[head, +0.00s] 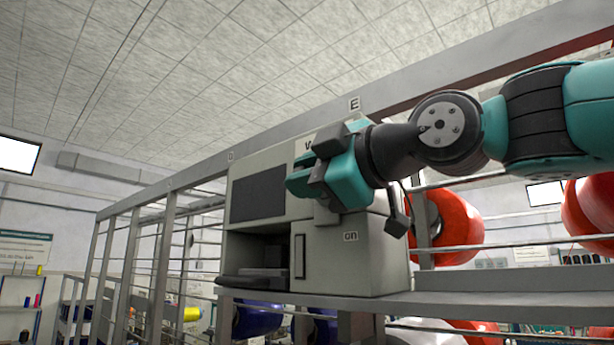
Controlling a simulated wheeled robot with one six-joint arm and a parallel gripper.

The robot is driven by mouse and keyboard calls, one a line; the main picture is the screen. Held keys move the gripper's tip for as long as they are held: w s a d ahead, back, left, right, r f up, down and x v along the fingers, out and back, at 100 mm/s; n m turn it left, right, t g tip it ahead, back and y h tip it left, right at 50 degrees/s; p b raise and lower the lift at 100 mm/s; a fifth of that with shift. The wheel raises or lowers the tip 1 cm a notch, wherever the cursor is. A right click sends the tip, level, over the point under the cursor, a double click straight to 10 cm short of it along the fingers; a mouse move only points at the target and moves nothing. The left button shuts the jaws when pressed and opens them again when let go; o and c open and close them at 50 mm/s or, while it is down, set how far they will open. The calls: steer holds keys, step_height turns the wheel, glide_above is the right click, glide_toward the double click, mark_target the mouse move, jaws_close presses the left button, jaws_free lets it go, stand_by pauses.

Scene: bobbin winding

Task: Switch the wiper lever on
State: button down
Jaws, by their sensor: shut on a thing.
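A grey machine box (350,262) stands on a shelf, with a dark panel at its upper left and an open recess below. My gripper (308,183) is in front of its upper right part and is shut. The wiper lever is hidden behind my gripper, so its position cannot be read; the jaws are closed where it appears to be. A printed label (350,236) reading "on" shows on the box below my gripper. Another label at the top is mostly covered by my gripper.
A grey shelf rail (480,303) runs under the box to the right. Red bobbins (455,222) sit behind my arm on the right. Metal frame posts (165,258) and bars stand on the left. Blue bobbins (258,320) are below the shelf.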

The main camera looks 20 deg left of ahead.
steer(key=shift+s+a+f+n+b, duration=0.1)
steer(key=shift+s+f+n+b, duration=0.1)
steer(key=shift+f+n+b, duration=1.05)
steer(key=shift+w+f+n+b, duration=0.1)
steer(key=shift+f+n+b, duration=0.4)
steer(key=shift+n+b, duration=1.05)
steer(key=shift+s+f+n+b, duration=0.1)
steer(key=shift+f+n+b, duration=0.45)
steer(key=shift+n+b, duration=1)
steer(key=shift+w+f+n+b, duration=0.1)
steer(key=shift+f+n+b, duration=0.4)
steer(key=shift+n+b, duration=1.05)
steer(key=c, duration=1)
jaws_free()
